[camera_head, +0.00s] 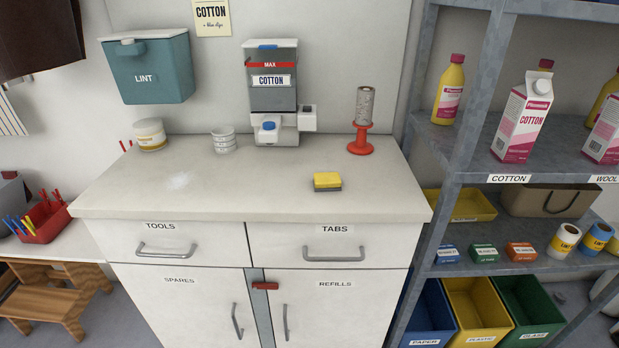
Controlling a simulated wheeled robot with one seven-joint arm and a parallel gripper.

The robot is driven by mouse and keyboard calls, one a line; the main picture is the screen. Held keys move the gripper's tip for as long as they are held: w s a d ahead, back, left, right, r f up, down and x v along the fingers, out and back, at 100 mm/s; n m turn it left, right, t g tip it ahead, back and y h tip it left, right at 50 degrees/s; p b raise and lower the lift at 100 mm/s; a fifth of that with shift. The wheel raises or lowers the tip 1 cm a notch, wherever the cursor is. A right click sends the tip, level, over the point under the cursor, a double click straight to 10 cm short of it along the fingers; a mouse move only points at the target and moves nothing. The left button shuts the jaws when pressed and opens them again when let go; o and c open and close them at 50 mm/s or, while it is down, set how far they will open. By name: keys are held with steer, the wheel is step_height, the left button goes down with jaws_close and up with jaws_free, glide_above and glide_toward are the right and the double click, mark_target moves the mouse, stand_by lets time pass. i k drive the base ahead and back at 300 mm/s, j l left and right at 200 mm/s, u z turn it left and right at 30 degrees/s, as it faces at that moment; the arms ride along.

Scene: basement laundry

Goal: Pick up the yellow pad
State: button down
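The yellow pad (327,180) is a small block with a yellow top and a dark grey lower layer. It lies flat on the pale countertop (250,195), right of the middle and above the drawer labelled TABS. Nothing touches it or covers it. My gripper does not show in the head view.
Behind the pad stand a COTTON dispenser (272,95) and a red holder with a grey roll (362,120). A grey shelf (455,160) rises at the right. The counter around the pad is clear.

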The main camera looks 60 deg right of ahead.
mark_target(331, 181)
steer(key=z, duration=1.2)
